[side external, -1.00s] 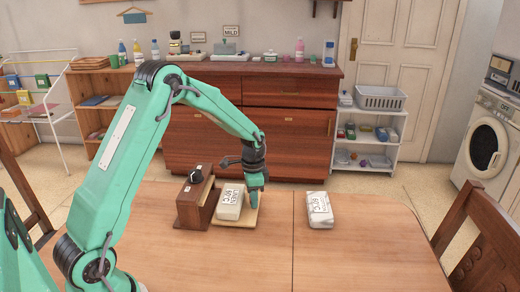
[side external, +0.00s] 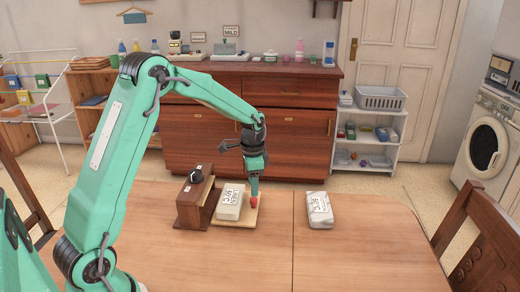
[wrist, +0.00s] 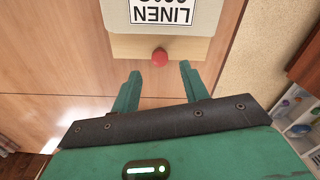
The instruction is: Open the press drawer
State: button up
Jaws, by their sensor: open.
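The press (side external: 194,207) is a dark brown wooden box with a black knob, standing on the table. Its light wooden drawer (side external: 247,213) sticks out to the right, with a white linen packet (side external: 230,204) lying in it. A red knob (side external: 254,203) sits at the drawer's outer end. In the wrist view the red knob (wrist: 160,57) shows on the drawer's pale front (wrist: 195,48), roughly centred ahead of the fingertips. My gripper (wrist: 160,72) is open, with nothing held. In the side view my gripper (side external: 254,191) is just above the knob; contact cannot be told.
A second white packet (side external: 319,209) lies on the table (side external: 370,250) to the right of the drawer. The table's front and right are clear. Wooden chairs (side external: 480,222) stand at its sides, and a red-brown dresser (side external: 285,125) stands behind it.

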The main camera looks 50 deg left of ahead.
jog(key=shift+r, duration=1.3)
jog(key=shift+s+d+r, duration=0.2)
jog(key=shift+r, duration=0.2)
jog(key=s+d+r+n+t, duration=0.2)
jog(key=s+d+r, duration=0.1)
jog(key=s, duration=0.5)
jog(key=s+d+r+n+t, duration=0.1)
jog(key=s+d+r, duration=0.3)
jog(key=s, duration=0.4)
jog(key=s+d+r+n+t, duration=0.2)
jog(key=s+d+r+n, duration=0.1)
jog(key=s, duration=0.5)
jog(key=shift+d+r+t, duration=0.3)
jog(key=shift+d+r, duration=0.35)
jog(key=shift+r, duration=0.65)
